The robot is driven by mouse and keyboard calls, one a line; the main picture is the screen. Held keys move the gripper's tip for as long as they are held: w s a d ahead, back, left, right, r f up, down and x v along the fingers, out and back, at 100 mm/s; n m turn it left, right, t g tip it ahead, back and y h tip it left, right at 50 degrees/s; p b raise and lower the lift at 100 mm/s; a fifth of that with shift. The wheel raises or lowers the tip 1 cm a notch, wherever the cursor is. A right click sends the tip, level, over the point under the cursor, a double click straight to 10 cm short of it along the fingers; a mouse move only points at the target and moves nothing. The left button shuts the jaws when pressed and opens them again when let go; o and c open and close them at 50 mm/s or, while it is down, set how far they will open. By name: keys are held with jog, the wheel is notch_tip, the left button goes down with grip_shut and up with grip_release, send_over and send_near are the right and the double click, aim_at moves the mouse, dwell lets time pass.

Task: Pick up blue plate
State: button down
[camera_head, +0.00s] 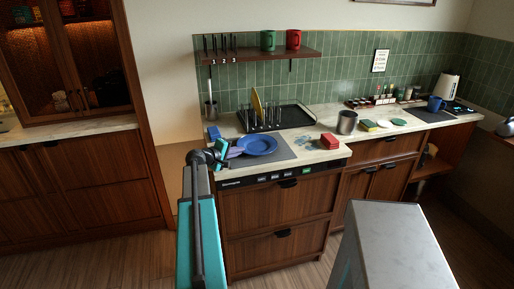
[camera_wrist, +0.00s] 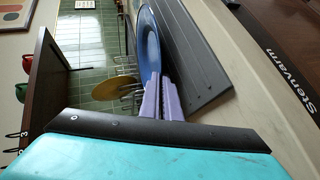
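The blue plate (camera_head: 259,146) is over the dark grey mat on the counter, close to flat. In the wrist view the plate (camera_wrist: 149,40) shows nearly edge-on, with its near rim at my fingertips. My gripper (camera_head: 232,152) reaches the plate's left rim from the left. Its purple fingers (camera_wrist: 160,82) are close together in the wrist view, with the rim running in between the tips. The exact contact is partly hidden by the fingers. Whether the plate rests fully on the mat cannot be told.
A black dish rack (camera_head: 290,117) with a yellow plate (camera_head: 257,105) stands behind the mat (camera_head: 286,155). A red block-shaped thing (camera_head: 329,141) and a metal canister (camera_head: 347,122) stand to the right. A wall shelf (camera_head: 265,54) with two mugs hangs above.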

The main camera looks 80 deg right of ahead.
jog(key=shift+r, duration=0.2)
jog(key=shift+r+b, duration=0.6)
jog(key=shift+r, duration=0.85)
jog(key=shift+s+a+r, duration=0.1)
jog(key=shift+a+r, duration=0.05)
jog(key=shift+a, duration=0.05)
jog(key=s+a+r+b, duration=0.1)
jog(key=s+a+b, duration=0.4)
jog(key=a, duration=0.7)
jog(key=shift+s, duration=0.25)
jog(key=b, duration=0.3)
jog(key=shift+s+a, duration=0.15)
jog(key=shift+a, duration=0.05)
jog(key=b, duration=0.2)
jog(key=a+b, duration=0.1)
jog(key=b, duration=0.2)
jog(key=shift+s+a+r, duration=0.1)
jog(key=shift+s, duration=0.15)
jog(key=shift+s+a+r+b, duration=0.1)
jog(key=shift+a+r+b, duration=0.15)
jog(key=shift+b, duration=0.45)
jog(key=shift+f, duration=0.1)
